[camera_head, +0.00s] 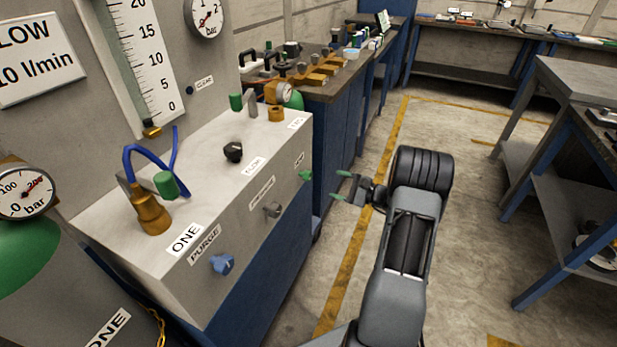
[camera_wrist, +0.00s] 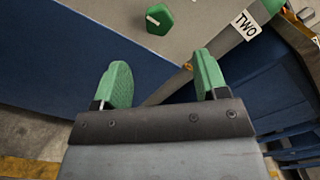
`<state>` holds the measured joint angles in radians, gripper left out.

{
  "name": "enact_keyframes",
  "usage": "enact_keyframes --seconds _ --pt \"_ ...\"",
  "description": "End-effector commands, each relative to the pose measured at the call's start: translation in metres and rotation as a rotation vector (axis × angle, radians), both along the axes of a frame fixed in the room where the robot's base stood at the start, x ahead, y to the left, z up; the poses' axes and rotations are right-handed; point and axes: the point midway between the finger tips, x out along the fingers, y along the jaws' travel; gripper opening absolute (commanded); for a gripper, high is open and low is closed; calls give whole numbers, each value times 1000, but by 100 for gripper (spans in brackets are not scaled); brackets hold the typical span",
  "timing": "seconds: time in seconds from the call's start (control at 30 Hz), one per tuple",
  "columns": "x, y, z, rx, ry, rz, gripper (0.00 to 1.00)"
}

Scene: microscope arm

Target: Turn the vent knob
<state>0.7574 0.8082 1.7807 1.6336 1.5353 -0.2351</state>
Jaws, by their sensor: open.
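A small green knob (camera_head: 305,175) sits at the right end of the grey box's front face, below a small label (camera_head: 299,160) that seems to read VENT. What looks like the same green knob (camera_wrist: 160,17), faceted with a white mark, shows at the top of the wrist view, ahead of the fingers. My gripper (camera_head: 340,185) is to the right of this knob, apart from it. Its green fingers are spread and empty in the wrist view (camera_wrist: 160,78). No part of the knob is between the fingers.
The same face of the grey box (camera_head: 215,215) carries a blue PURGE knob (camera_head: 222,264) and a grey knob (camera_head: 272,209). A black knob (camera_head: 233,151) and hose fittings stand on top. A TWO label (camera_wrist: 246,25) is right of the green knob. Open floor lies right.

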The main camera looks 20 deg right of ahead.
Motion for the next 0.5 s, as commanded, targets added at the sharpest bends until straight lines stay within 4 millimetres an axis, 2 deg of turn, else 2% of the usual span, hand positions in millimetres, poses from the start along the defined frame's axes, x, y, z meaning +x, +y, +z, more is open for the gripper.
enact_keyframes --seconds 0.2,0.5 --pt "33 31 -1 -1 0 5 67" --pt "67 63 -1 -1 2 4 67"
